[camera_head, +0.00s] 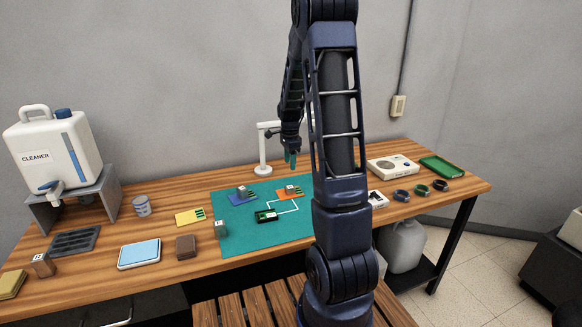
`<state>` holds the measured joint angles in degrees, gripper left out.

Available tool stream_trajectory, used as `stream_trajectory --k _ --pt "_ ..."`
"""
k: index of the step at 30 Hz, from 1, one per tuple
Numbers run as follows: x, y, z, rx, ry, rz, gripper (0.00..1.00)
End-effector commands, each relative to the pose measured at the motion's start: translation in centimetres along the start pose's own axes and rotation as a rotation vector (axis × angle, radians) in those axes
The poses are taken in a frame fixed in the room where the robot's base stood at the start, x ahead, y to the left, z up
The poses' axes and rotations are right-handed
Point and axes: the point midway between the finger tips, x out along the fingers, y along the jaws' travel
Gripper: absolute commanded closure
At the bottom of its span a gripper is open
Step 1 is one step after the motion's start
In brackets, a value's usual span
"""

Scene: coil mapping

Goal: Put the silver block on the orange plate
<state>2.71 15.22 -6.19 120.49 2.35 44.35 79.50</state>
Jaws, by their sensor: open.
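The orange plate (283,195) lies on the green mat (240,246), toward its back right. A small block (291,189) with a label sits on it; its colour is hard to tell. A grey, silver-looking block (221,229) stands at the left edge of the mat. Another small block (241,190) sits on the blue plate (236,199) at the mat's back left. My gripper (291,160) is open and empty, with teal fingertips, raised above the back of the mat. It is apart from all the blocks.
A yellow plate (184,217) lies left of the mat. A brownish block (43,266) stands near a dark rack (74,241). A white lamp-like stand (264,168) rises behind the mat. My arm hides the mat's right part. Bare wood (120,230) shows at left.

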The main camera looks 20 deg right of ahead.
Motion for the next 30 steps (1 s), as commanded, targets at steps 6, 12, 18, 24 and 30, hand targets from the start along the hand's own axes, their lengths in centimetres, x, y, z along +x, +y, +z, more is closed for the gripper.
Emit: stream_trajectory --k 6,12,18,24,30 --pt "-3.1 1.8 0.8 -0.104 -0.002 -0.031 0.48" --pt "-7.8 5.5 2.2 -0.311 0.005 -0.087 0.48" --pt "-11.8 9.7 3.7 -0.527 0.026 -0.141 0.48" --pt "-15.1 14.2 4.9 -0.741 0.06 -0.191 0.48" --pt "-17.4 18.9 6.0 -0.953 0.108 -0.236 0.48"
